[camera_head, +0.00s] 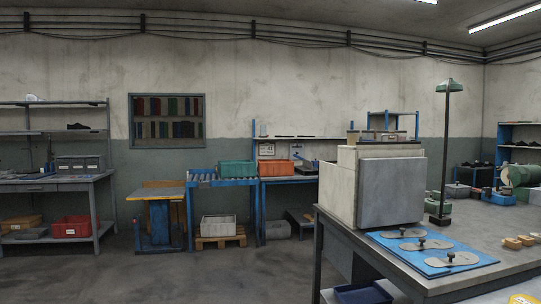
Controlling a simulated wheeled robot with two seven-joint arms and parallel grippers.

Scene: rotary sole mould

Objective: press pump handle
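No pump handle can be made out for certain. A small blue and dark device with a thin lever (303,161) stands on the blue bench at the back; it is too small to tell whether it is a pump. Neither of my grippers shows in the head view.
A grey workbench (480,234) fills the right front. A small blue-framed table (160,195) stands at left-middle. Floor at front left is clear.

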